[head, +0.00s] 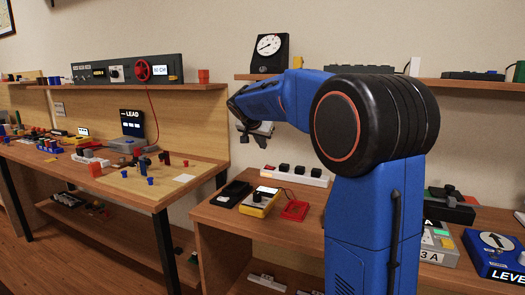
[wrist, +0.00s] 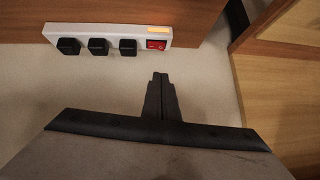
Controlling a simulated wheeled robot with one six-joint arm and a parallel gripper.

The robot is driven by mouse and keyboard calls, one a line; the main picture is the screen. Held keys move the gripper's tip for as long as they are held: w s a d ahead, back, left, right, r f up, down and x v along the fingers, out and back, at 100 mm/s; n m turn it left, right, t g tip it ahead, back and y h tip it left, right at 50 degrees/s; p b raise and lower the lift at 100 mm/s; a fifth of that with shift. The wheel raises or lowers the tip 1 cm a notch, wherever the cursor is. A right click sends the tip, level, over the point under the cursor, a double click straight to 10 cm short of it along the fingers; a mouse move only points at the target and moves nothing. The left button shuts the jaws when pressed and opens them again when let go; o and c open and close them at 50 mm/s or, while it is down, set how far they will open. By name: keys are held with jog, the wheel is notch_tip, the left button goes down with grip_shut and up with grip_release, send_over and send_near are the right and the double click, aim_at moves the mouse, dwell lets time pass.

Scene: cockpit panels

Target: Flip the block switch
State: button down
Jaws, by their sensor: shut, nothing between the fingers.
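A white power block (head: 313,180) with three black plugs and a red rocker switch (head: 269,168) lies at the back of the right-hand bench, against the wall. In the wrist view the white block (wrist: 69,31) shows at the top, with the red switch (wrist: 157,44) at its right end beside a pale orange label. My gripper (wrist: 160,76) is shut and empty, with its fingertips just below the red switch in that view, apart from it in the picture. In the head view my gripper (head: 261,142) hangs above the switch end of the block.
On the bench in front of the block are a yellow multimeter (head: 260,202), a black case (head: 231,194) and a red tray (head: 294,210). A shelf (head: 450,84) with a round dial gauge (head: 269,50) is above. A wooden side panel (wrist: 285,80) stands right in the wrist view.

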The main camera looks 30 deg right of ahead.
send_over(266, 167)
jog(key=s, duration=0.2)
jog(key=f, duration=0.6)
jog(key=shift+w+a+f, duration=0.2)
jog(key=shift+a, duration=0.1)
jog(key=f, duration=0.3)
jog(key=shift+a, duration=0.25)
jog(key=shift+w+f, duration=0.1)
jog(key=shift+f, duration=0.25)
jog(key=shift+w+a+f, duration=0.15)
jog(key=shift+a+f, duration=0.05)
jog(key=shift+f, duration=0.2)
jog(key=shift+d, duration=0.1)
